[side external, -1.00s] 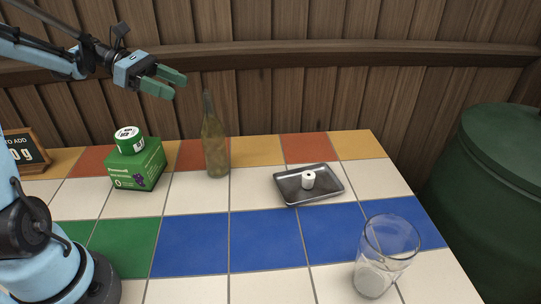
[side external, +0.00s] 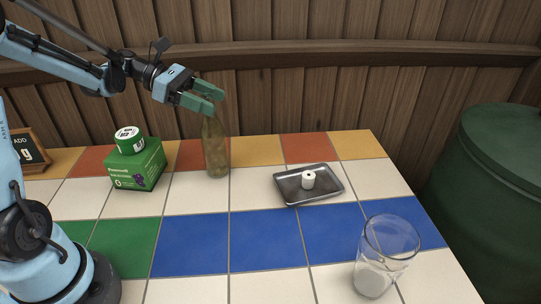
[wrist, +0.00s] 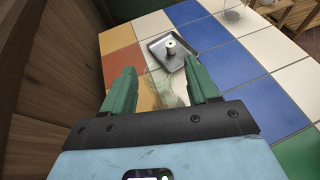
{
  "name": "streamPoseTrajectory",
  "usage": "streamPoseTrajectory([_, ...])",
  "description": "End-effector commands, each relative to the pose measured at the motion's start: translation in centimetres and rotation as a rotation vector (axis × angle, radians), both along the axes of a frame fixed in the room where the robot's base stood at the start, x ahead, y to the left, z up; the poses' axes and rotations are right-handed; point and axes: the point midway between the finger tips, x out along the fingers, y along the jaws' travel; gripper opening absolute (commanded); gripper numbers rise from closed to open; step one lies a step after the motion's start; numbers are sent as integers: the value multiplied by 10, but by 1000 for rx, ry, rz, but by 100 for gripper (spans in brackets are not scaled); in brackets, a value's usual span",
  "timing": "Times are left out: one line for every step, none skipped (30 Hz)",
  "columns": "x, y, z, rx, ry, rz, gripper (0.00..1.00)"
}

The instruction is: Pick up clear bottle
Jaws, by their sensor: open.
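The clear bottle (side external: 216,153) stands upright at the back of the tiled table in the side view, see-through with a yellowish-brown tint. My gripper (side external: 217,99) is open at the height of the bottle's neck, and its fingers overlap the neck in the picture. In the wrist view the two green fingers of my gripper (wrist: 157,93) are spread apart. The see-through bottle (wrist: 169,91) shows faintly between them. I cannot tell whether the fingers touch the neck.
A green box (side external: 134,167) with a green-and-white round tin (side external: 129,140) on it stands left of the bottle. A metal tray (side external: 329,187) holding a small white roll (side external: 308,180) lies to the right. A clear glass (side external: 386,257) stands at the front right. A wooden wall (side external: 300,100) is behind.

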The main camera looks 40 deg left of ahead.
Motion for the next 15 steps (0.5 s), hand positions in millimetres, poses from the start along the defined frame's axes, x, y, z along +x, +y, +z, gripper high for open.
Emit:
streamPoseTrajectory([0,0,0,0,0,0,59])
streamPoseTrajectory([0,0,0,0,0,0,55])
streamPoseTrajectory([0,0,0,0,0,0,49])
streamPoseTrajectory([0,0,0,0,0,0,44])
streamPoseTrajectory([0,0,0,0,0,0,39])
streamPoseTrajectory([0,0,0,0,0,0,33])
streamPoseTrajectory([0,0,0,0,0,0,29])
streamPoseTrajectory([0,0,0,0,0,0,24])
streamPoseTrajectory([0,0,0,0,0,0,18])
streamPoseTrajectory([0,0,0,0,0,0,13])
streamPoseTrajectory([0,0,0,0,0,0,9])
streamPoseTrajectory([0,0,0,0,0,0,3])
streamPoseTrajectory([0,0,0,0,0,0,0])
streamPoseTrajectory([0,0,0,0,0,0,0])
streamPoseTrajectory([0,0,0,0,0,0,0])
